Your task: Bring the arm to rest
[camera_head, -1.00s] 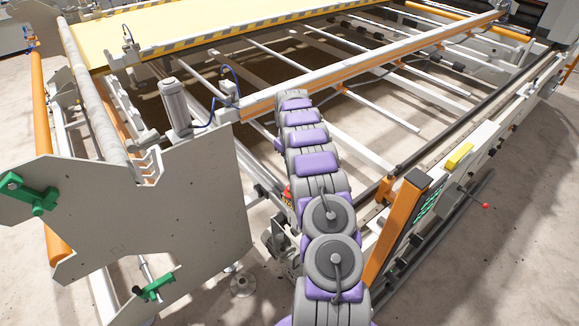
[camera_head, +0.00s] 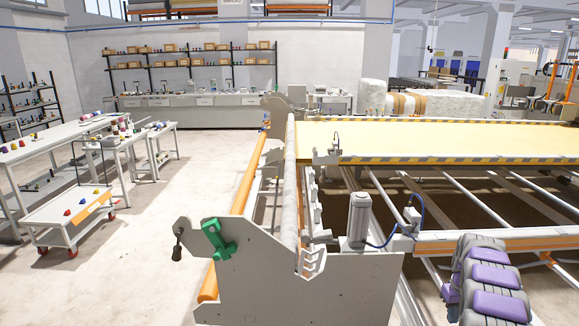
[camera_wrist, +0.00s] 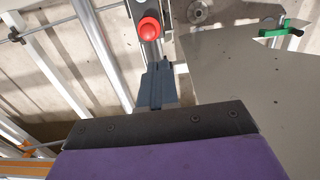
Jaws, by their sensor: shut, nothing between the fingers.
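My gripper (camera_wrist: 155,85) shows in the wrist view as dark blue-grey fingers beyond a black plate and a purple housing. The fingers are together with nothing between them. A red round knob (camera_wrist: 148,28) lies just past the fingertips in that view; I cannot tell the gap between them. In the head view only part of my grey and purple arm (camera_head: 490,285) shows at the lower right, in front of the gantry; the gripper is out of that view.
The quilting gantry has a grey side plate (camera_head: 330,290), a green clamp (camera_head: 218,238), a motor cylinder (camera_head: 360,218) and a yellow bed (camera_head: 430,141). A wheeled cart (camera_head: 65,212) and workbenches stand at left. Bare floor (camera_head: 165,240) lies between.

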